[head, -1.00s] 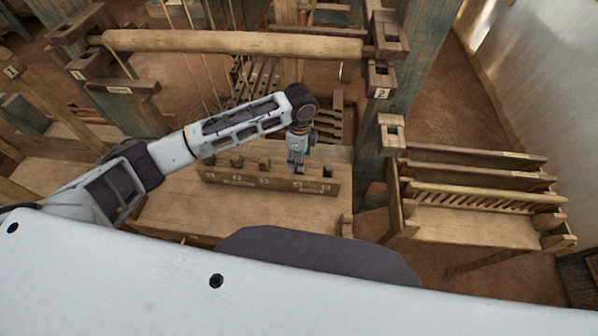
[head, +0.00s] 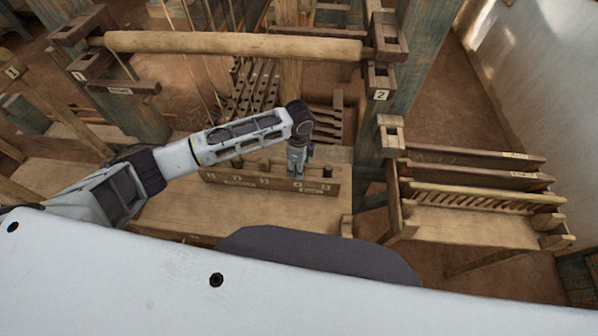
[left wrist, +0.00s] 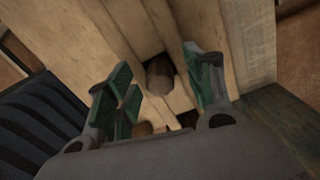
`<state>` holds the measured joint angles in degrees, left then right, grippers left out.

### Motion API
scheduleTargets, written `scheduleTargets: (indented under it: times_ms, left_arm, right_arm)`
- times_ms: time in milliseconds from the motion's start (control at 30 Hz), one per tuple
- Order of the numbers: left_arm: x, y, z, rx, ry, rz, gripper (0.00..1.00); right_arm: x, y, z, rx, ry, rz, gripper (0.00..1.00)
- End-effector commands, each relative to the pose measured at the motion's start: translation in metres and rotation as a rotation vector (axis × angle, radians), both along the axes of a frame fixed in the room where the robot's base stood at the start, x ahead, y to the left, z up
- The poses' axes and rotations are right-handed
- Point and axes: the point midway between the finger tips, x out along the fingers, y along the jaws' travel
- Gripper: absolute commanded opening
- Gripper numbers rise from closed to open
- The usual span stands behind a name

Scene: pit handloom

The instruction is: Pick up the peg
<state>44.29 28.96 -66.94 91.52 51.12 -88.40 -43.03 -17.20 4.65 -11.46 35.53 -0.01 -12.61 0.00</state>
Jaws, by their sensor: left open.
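My left gripper (head: 297,174) points down over the rack, open. In the left wrist view its green-padded fingers (left wrist: 163,80) lie on either side of a round brown peg top (left wrist: 159,74), with gaps visible. Contact is not apparent. A second peg (left wrist: 143,129) shows lower down, partly hidden by the gripper. My right gripper is out of view.
The bench top (head: 180,215) is clear in front of the rack. A loom beam (head: 230,43) crosses behind, with upright posts and a slotted wooden frame near the arm. A wooden stand with slats (head: 480,200) is at the right.

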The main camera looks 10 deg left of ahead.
Motion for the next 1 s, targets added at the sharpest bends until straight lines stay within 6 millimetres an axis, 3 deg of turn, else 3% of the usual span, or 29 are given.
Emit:
scheduleTargets:
  times_ms: [533,900,1000]
  left_arm:
    - [0.0000,-0.0003,-0.0040,0.000,-0.001,-0.001,0.53]
    - [0.0000,-0.0003,-0.0040,0.000,-0.001,-0.001,0.05]
    - [0.0001,-0.0003,-0.0038,0.000,-0.001,-0.001,0.02]
  right_arm:
    - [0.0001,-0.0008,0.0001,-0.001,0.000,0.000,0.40]
    - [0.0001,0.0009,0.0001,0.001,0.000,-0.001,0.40]
    - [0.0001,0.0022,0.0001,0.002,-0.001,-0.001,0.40]
